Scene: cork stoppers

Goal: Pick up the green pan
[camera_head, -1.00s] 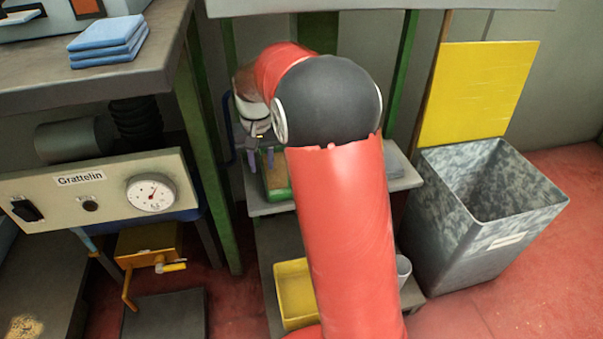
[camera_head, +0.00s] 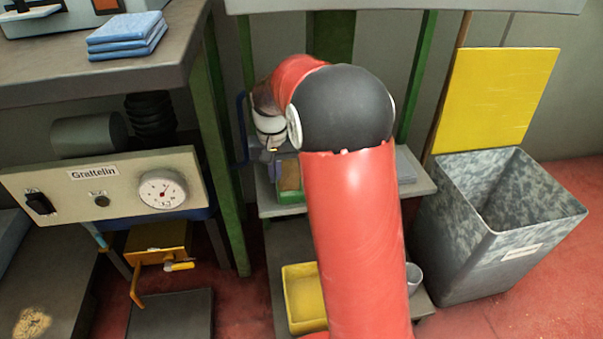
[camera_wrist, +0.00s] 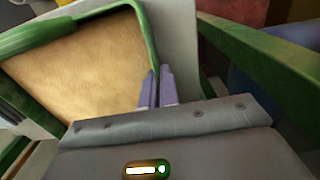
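The green pan (camera_head: 291,197) stands on the upper shelf of the grey rack, partly hidden behind my arm. In the wrist view the pan (camera_wrist: 147,35) shows its green rim around a tan, cork-coloured inside. My gripper (camera_wrist: 157,88) has its two purple fingers close together, one on each side of the pan's near rim wall, with the rim between them. It looks shut on that wall. In the head view my gripper (camera_head: 271,163) is at the pan's left side, its fingertips hard to make out.
The rack's upper shelf (camera_head: 418,184) has a green upright close by, also in the wrist view (camera_wrist: 265,60). A yellow tray (camera_head: 303,298) is on the lower shelf. A workbench (camera_head: 60,80) stands left; a grey bin (camera_head: 470,250) and yellow board (camera_head: 497,98) stand right.

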